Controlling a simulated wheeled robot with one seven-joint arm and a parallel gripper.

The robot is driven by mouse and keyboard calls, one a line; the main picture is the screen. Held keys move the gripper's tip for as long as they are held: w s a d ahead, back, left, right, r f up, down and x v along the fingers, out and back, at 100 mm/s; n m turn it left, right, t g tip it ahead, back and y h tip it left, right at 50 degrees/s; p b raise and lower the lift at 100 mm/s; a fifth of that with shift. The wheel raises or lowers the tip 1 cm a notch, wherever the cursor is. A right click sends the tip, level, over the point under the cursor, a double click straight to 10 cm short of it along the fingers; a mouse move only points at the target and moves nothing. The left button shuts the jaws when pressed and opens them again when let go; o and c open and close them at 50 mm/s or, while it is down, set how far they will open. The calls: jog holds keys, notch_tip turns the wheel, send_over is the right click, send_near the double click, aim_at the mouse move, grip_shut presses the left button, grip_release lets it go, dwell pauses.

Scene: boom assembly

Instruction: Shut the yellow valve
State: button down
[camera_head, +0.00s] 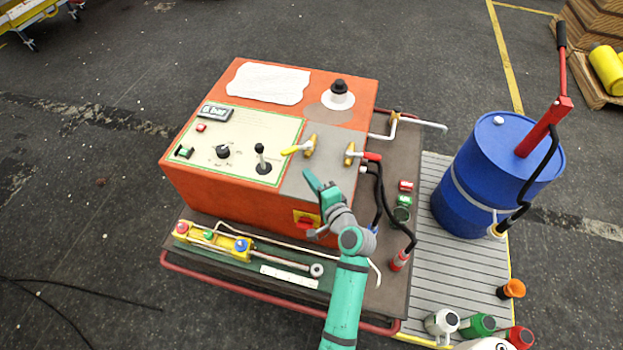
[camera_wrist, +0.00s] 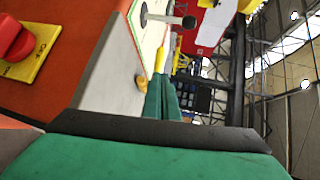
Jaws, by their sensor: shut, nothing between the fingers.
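The yellow valve has a yellow lever (camera_head: 290,150) pointing left from its brass body (camera_head: 310,146), on the grey panel of the orange control box. My green gripper (camera_head: 311,177) is shut and empty, just in front of this valve in the head view. In the wrist view, the gripper's fingertips (camera_wrist: 162,82) are close below the yellow lever (camera_wrist: 160,58); I cannot tell whether they touch. The brass body (camera_wrist: 142,82) shows left of the fingers, partly hidden.
A red-handled valve (camera_head: 371,157) is close on the right of the yellow one. A black-knobbed joystick (camera_head: 261,158) stands to its left. A red emergency switch (camera_head: 306,221) is on the box's front. A blue drum (camera_head: 487,180) with hoses stands at right.

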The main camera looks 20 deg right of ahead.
aim_at(291, 152)
jog(key=w, duration=0.3)
jog(key=w+f, duration=0.1)
jog(key=w, duration=0.2)
jog(key=w+f, duration=0.1)
jog(key=w, duration=0.3)
jog(key=shift+a, duration=0.15)
jog(key=shift+w, duration=0.1)
